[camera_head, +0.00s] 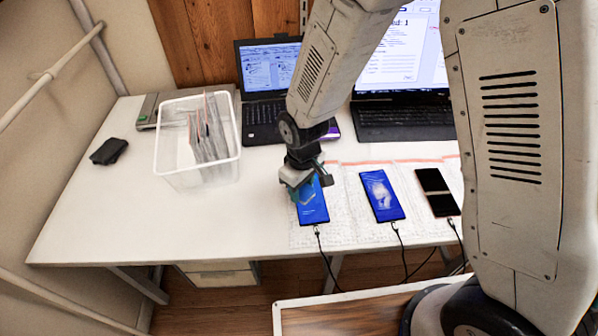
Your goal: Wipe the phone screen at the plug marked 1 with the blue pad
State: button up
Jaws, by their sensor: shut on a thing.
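Three phones lie in a row on a white mat (345,228), each with a cable at its near end. The left phone (316,214) has a lit blue screen, partly hidden by my gripper (301,192). The middle phone (383,207) has a lit blue screen with a pale whitish patch. The right phone (436,181) is dark with a pale band across it. My gripper is low over the far part of the left phone, shut on what looks like the blue pad (305,194), mostly hidden. I cannot tell whether the pad touches the screen. Plug marks are unreadable.
A clear bin (170,176) with upright sleeves stands left of my gripper. A dark wallet-like object (108,151) lies at far left. Two laptops, one at left (262,122) and one at right (400,122), stand behind the phones. The table's left front is clear.

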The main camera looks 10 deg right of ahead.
jog(key=shift+r, duration=4.1)
